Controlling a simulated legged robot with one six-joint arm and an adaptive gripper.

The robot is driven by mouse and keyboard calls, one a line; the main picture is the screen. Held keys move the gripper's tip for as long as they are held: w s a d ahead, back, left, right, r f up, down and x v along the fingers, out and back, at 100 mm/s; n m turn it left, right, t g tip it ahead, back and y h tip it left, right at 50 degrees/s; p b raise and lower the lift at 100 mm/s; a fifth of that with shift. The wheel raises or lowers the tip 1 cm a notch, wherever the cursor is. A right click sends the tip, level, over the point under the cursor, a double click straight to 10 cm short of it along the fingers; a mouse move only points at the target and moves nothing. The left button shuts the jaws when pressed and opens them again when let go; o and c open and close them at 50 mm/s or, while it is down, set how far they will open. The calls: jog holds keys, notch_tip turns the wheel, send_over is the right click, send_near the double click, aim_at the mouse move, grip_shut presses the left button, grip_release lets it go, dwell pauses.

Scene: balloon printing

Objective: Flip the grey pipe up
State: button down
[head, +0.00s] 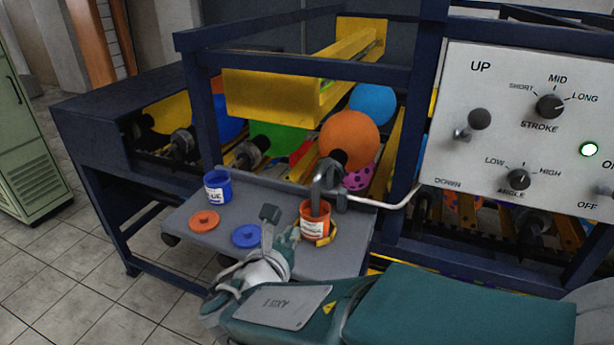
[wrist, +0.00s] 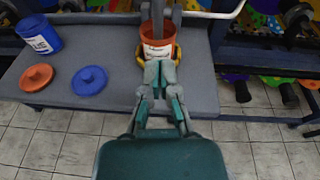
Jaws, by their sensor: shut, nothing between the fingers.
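The grey pipe (head: 317,195) hangs bent from the machine beside an orange balloon, and its lower end goes down into an orange-red paint cup (head: 312,222). In the wrist view the pipe (wrist: 158,18) also runs down into the cup (wrist: 157,46). My gripper (head: 290,236) is shut and empty, low at the front of the cup. In the wrist view its fingertips (wrist: 160,72) are together just below the cup, close to its front; I cannot tell whether they touch it. The pipe's lower tip is hidden inside the cup.
A grey shelf (head: 180,222) holds a blue cup (head: 217,188), an orange lid (head: 204,221) and a blue lid (head: 247,236). A yellow beam (head: 270,97) and balloons are behind. A control panel (head: 520,125) stands at right. Open floor lies front left.

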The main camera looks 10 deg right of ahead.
dwell(0.3)
send_near(314, 184)
jog(key=w+d+f, duration=0.2)
jog(key=w+f, duration=0.1)
jog(key=f, duration=0.2)
jog(key=w+d+r, duration=0.1)
jog(key=w+r, duration=0.1)
jog(key=shift+w+d+r, duration=0.15)
jog(key=shift+w+d, duration=0.2)
jog(key=shift+d, duration=0.05)
jog(key=shift+w+d+r, duration=0.1)
jog(key=shift+w+r, duration=0.1)
jog(key=shift+w, duration=0.1)
jog(key=shift+r, duration=0.15)
jog(key=shift+w+d+r, duration=0.15)
jog(key=shift+r, duration=0.05)
